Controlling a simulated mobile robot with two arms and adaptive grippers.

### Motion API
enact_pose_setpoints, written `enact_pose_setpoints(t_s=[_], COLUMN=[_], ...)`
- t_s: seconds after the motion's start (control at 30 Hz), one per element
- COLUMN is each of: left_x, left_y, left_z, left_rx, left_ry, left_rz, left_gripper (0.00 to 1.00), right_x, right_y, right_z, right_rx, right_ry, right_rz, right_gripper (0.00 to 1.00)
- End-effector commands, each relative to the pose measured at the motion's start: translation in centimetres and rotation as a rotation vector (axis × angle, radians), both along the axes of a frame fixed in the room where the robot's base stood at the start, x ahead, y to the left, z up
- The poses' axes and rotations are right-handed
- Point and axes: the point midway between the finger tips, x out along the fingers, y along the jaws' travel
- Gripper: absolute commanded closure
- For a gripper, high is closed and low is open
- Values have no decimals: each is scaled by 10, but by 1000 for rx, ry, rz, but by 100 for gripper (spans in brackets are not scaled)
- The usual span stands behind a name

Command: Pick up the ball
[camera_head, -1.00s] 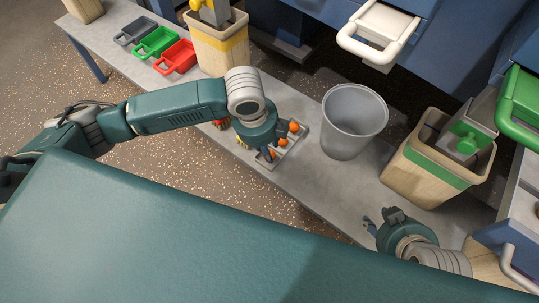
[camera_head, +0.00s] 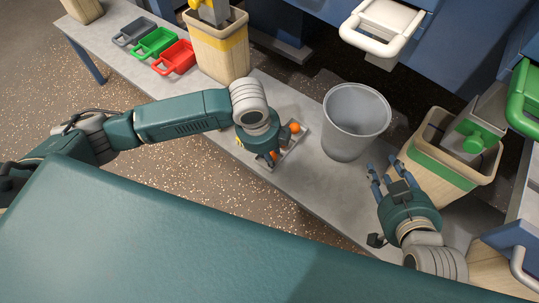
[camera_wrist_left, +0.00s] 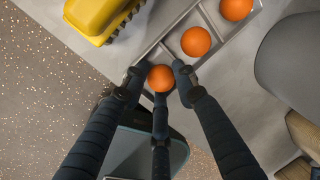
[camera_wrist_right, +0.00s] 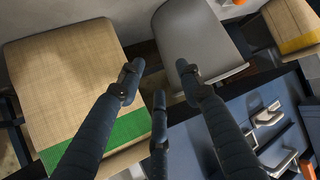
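Several orange balls sit in a grey divided tray (camera_wrist_left: 166,56) on the bench. In the left wrist view, the nearest ball (camera_wrist_left: 161,78) lies between the fingertips of my left gripper (camera_wrist_left: 160,80), at the tray's near end. The fingers stand close around it, but I cannot tell whether they press on it. Two other balls, a middle one (camera_wrist_left: 196,41) and a far one (camera_wrist_left: 237,8), lie further along the tray. In the head view my left gripper (camera_head: 270,154) partly hides the tray and balls. My right gripper (camera_head: 388,171) is open and empty beside a grey bucket.
The grey bucket (camera_head: 356,120) stands right of the tray. A green-banded bin (camera_head: 440,169) is near my right gripper. A yellow-banded bin (camera_head: 220,50) and red (camera_head: 175,57), green (camera_head: 154,43) and grey (camera_head: 134,31) trays stand left.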

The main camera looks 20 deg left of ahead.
Motion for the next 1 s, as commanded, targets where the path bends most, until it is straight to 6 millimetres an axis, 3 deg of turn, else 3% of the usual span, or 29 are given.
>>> enact_pose_setpoints(t_s=[0.63,1.0], left_x=[-5,-2], left_y=[3,1], left_z=[0,33], left_rx=[9,5], left_ry=[17,8], left_rz=[1,0], left_gripper=[91,91], right_x=[-5,-57], right_y=[-2,-21], right_z=[-5,-48], right_rx=[-7,-67], right_ry=[31,301], right_rz=[-2,-22], right_gripper=[64,64])
